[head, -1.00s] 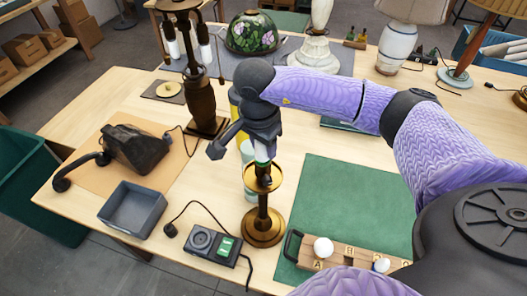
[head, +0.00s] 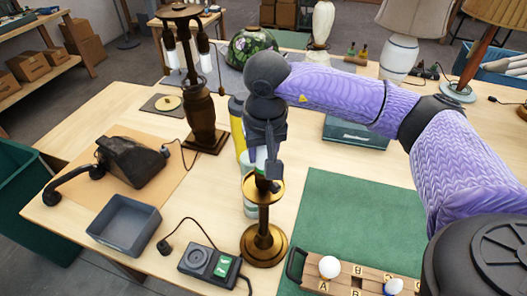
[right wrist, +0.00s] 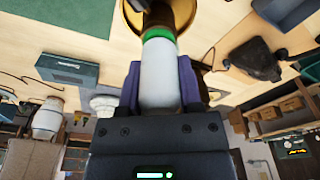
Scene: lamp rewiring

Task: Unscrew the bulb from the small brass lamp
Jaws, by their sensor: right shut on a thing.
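The small brass lamp (head: 263,243) stands upright at the front middle of the table, with a round brass cup at its top. My right gripper (head: 265,168) is directly above the lamp in the head view, pointing down. In the right wrist view the right gripper (right wrist: 160,88) is shut on a white cylindrical bulb (right wrist: 158,70) with a green band at its lamp end. Beyond the band is the brass cup (right wrist: 133,14). The bulb is in line with the lamp; whether its threads are engaged is hidden. My left gripper is not in view.
A grey tray (head: 124,226) and a black device with green labels (head: 208,262) lie left of the lamp. A wooden holder (head: 345,276) with round bulbs is at front right. A tall dark lamp (head: 203,120) stands behind left. The green mat (head: 360,215) is mostly clear.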

